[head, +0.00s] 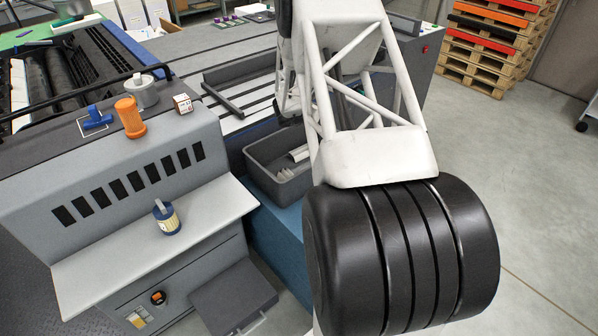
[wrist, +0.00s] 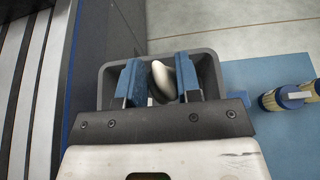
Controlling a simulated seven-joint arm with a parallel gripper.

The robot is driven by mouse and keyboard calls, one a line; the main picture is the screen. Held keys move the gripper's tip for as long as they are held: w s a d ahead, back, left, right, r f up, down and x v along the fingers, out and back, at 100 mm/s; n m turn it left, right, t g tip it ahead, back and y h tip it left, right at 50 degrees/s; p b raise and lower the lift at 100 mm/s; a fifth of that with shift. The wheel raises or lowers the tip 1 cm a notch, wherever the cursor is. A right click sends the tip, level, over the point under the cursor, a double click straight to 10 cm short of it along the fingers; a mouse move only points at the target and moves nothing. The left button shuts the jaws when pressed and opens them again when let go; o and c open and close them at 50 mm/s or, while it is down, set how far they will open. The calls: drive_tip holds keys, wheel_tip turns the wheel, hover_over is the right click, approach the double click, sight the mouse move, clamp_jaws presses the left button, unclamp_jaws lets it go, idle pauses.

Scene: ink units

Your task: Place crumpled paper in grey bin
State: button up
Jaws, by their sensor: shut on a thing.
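The grey bin (head: 268,181) stands on a blue surface beside the machine in the head view, partly hidden by my arm. Pale pieces show inside it. In the wrist view the bin (wrist: 214,72) lies beyond my fingers, its rim around them. My gripper (wrist: 159,81), with blue finger pads, is over the bin and shut on a pale, rounded thing, seemingly the crumpled paper (wrist: 161,78). The paper's height above the bin floor is unclear.
The blue stand (head: 278,232) supports the bin. Containers with blue tops (wrist: 286,97) stand to its right in the wrist view.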

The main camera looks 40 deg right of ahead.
wheel_tip(320, 180, down, 14)
drive_tip(key=shift+f, duration=0.25)
idle(0.3)
drive_tip(key=shift+f, duration=2.9)
drive_tip(key=shift+f, duration=2.1)
drive_tip(key=shift+f, duration=0.1)
drive_tip(key=o, duration=0.9)
